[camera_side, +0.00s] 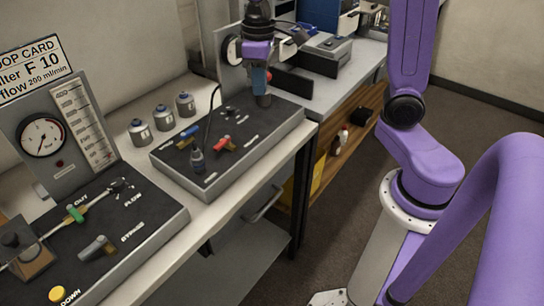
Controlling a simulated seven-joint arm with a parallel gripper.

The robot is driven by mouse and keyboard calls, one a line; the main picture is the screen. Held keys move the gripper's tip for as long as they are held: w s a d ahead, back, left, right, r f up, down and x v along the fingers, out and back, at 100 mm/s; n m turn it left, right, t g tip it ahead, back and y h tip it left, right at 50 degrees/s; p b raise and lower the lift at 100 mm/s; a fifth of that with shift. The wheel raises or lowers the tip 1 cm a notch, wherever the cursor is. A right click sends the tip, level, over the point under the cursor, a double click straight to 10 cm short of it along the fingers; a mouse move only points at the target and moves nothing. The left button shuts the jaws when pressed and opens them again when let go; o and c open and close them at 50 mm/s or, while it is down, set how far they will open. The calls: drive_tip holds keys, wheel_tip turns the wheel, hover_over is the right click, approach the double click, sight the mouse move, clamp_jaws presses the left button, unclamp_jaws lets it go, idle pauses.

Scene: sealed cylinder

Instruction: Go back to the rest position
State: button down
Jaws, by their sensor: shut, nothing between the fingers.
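My gripper (263,98) points down above the far right part of the black-topped panel (292,112) on the bench. Its fingers look closed, with nothing visible between them. Its tip is at or just above the panel; I cannot tell whether it touches. Purple links of my arm run up out of the picture, so the arm's full pose is hidden.
The panel carries a blue handle (188,132), a red handle (223,142) and a dark upright fitting (197,160). Several small metal canisters (163,118) stand behind it. A gauge panel (62,135) is at left. Grey equipment (325,48) sits beyond. Floor (345,190) is clear before the bench.

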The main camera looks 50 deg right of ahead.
drive_tip(key=s+a+f+n, duration=0.1)
drive_tip(key=s+f+n, duration=0.1)
drive_tip(key=s, duration=0.9)
drive_tip(key=s+a+f+n, duration=0.1)
drive_tip(key=s+n, duration=0.4)
drive_tip(key=s, duration=0.7)
drive_tip(key=shift+f, duration=0.9)
drive_tip(key=shift+w+a, duration=0.1)
drive_tip(key=shift+a, duration=0.05)
